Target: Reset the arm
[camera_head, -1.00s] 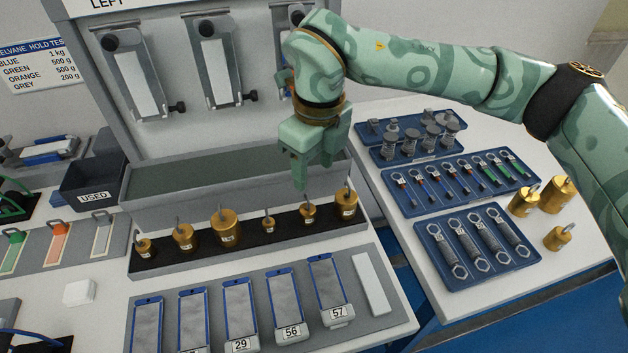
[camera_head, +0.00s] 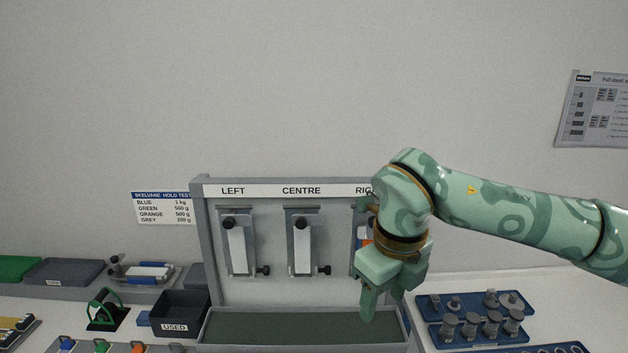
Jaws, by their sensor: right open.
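My right arm comes in from the right, patterned in two greens. Its gripper (camera_head: 383,303) points down in front of the right station of the test rack (camera_head: 270,276). Its jaws are open, and I see nothing held between them. The arm and gripper hide most of the right station and part of its label. The left clamp (camera_head: 237,248) and centre clamp (camera_head: 302,246) hang in plain view, each with a pale plate. My left arm is not in view.
A green-lined trough (camera_head: 297,328) runs below the rack. A dark bin marked USED (camera_head: 180,314) stands left of it, near a green-handled tool (camera_head: 105,310). A blue tray with grey parts (camera_head: 474,317) lies at right.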

